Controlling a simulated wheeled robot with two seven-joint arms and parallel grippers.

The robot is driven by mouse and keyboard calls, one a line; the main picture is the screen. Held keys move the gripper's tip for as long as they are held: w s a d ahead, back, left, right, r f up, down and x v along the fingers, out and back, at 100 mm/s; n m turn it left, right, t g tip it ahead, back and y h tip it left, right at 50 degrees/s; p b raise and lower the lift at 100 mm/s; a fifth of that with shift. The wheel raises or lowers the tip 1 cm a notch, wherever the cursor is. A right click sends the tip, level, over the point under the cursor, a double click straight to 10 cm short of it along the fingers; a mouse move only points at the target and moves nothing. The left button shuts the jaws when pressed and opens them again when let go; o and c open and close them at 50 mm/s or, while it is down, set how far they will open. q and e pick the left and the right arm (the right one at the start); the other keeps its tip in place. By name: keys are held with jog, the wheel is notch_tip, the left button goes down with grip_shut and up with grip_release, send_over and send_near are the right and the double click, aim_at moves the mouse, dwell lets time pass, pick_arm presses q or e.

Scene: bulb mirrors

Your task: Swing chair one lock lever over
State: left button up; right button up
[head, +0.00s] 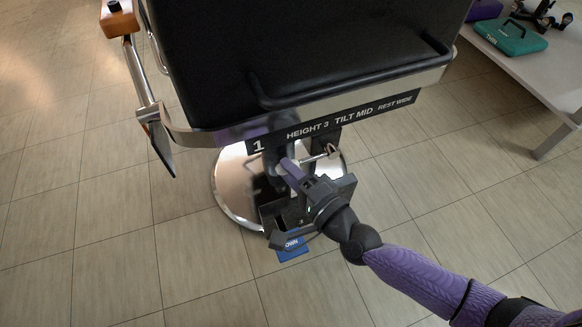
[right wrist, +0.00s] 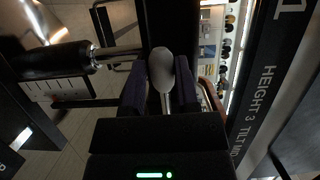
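Chair one (head: 300,50) is a black padded seat with a label strip (head: 350,118) reading "1 HEIGHT 3 TILT MID REST WIDE". My right gripper (head: 288,168) reaches under its front edge, beside the column. In the right wrist view a lever with a grey egg-shaped knob (right wrist: 160,68) stands between the two fingers of my right gripper (right wrist: 160,88). In the head view the knob is hidden by the gripper and seat. My left gripper is not in view.
A round chrome base (head: 232,190) stands below the seat. A blue tagged item (head: 292,250) shows behind my right wrist. A wood-ended metal armrest (head: 140,75) is at the left. A table (head: 530,75) with a teal case (head: 510,37) stands at the right. The tiled floor around is clear.

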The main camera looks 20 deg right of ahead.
jog(key=o, duration=0.3)
pick_arm(q)
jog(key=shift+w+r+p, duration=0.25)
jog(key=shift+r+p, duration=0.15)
jog(key=shift+p, duration=0.15)
pick_arm(e)
jog(key=s, duration=0.6)
jog(key=shift+d, duration=0.25)
pick_arm(q)
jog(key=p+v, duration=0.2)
jog(key=p, duration=0.1)
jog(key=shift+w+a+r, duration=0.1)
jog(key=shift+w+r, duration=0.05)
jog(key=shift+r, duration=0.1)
pick_arm(e)
jog(key=v, duration=1)
